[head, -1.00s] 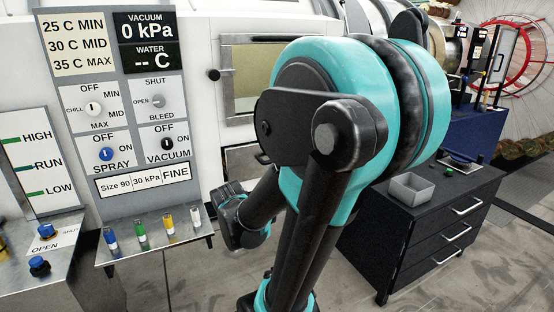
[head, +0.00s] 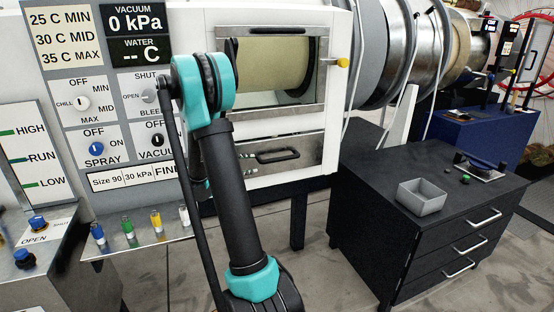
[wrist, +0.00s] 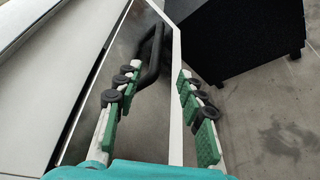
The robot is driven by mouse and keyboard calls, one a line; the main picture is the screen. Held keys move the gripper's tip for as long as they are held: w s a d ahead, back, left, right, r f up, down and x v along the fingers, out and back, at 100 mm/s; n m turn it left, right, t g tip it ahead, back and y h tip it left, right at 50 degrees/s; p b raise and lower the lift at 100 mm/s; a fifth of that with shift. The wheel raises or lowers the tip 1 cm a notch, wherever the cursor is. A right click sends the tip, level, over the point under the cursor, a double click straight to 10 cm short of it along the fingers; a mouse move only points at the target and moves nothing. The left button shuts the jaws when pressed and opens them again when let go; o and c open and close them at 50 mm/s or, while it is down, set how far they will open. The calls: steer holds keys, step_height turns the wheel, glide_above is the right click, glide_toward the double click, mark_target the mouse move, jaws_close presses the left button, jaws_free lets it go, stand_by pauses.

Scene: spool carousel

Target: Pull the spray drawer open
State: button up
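The spray drawer (head: 295,152) is a metallic front with a black bar handle, below the window in the white machine in the head view. It looks shut, flush in its white frame. In the wrist view its black handle (wrist: 152,50) lies just beyond the fingertips, nearer the left finger and partly overlapped by it. My gripper (wrist: 160,70) is open, with green-padded fingers spread apart and nothing between their pads. I cannot tell whether a fingertip touches the handle.
A black drawer cabinet (head: 385,240) with a grey tray (head: 422,197) on top stands to the right. The window door (head: 323,110) above has a yellow knob. A control panel (head: 70,130) and a shelf with coloured plugs are at left. Grey floor is clear between.

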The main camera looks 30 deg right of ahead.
mark_target(277, 159)
steer(key=x, duration=1.7)
steer(key=shift+w+d, duration=0.2)
steer(key=shift+d, duration=0.05)
jaws_close()
